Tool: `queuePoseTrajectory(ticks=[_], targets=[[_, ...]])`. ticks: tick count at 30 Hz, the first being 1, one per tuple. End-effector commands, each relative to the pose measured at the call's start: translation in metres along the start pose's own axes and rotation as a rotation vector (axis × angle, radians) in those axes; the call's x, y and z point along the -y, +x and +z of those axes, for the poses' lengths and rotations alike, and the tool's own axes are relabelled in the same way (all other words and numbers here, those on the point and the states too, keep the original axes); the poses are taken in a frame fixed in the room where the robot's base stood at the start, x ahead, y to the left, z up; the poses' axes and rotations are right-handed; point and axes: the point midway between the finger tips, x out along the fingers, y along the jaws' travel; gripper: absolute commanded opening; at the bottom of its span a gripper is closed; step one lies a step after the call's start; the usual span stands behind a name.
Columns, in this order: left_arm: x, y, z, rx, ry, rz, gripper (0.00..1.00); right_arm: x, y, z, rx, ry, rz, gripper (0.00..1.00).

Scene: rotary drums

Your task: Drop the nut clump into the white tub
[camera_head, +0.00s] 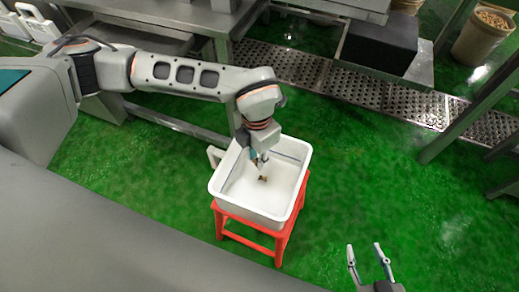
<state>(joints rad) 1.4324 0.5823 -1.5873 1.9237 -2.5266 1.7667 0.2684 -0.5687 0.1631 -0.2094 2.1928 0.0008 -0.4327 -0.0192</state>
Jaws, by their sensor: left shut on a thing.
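The white tub (217,185) stands on a red stool in the middle of the view. My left gripper (261,168) points down over the inside of the tub, below the level of my forearm. It is shut on the nut clump (262,178), a small brown piece that shows at its fingertips above the white floor of the tub. I cannot tell the exact gap between clump and tub floor. My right gripper (367,257) is at the lower right, with its two fingers apart and nothing between them.
The red stool (284,238) stands on a wet green floor (380,200). A perforated metal drain strip (385,95) runs behind it. A dark block (380,42) and a bin of brown pieces (483,35) are at the back right. Metal posts stand at the right.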

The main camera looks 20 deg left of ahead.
Motion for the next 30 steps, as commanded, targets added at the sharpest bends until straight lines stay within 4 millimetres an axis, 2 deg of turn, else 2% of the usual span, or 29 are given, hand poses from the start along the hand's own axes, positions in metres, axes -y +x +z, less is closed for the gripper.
queuePoseTrajectory(ticks=[10, 12, 13, 24, 30], targets=[[-0.001, 0.002, 0.001, 0.003, 0.0, 0.002, 0.1, 0.0, 0.001, -0.004, -0.006, 0.0, 0.0, 0.4], [-0.001, 0.002, 0.001, 0.003, 0.0, 0.002, 0.34, -0.001, 0.001, -0.004, -0.006, 0.0, 0.001, 0.4], [-0.001, 0.002, 0.001, 0.003, 0.0, 0.001, 0.41, -0.001, 0.001, -0.004, -0.006, 0.0, 0.002, 0.4], [-0.001, 0.0, 0.001, 0.003, 0.0, 0.001, 0.41, 0.0, -0.001, 0.002, 0.005, 0.008, 0.004, 0.4], [-0.001, -0.023, 0.002, 0.008, 0.001, 0.003, 0.41, 0.0, -0.001, 0.001, 0.003, 0.006, 0.003, 0.4]])
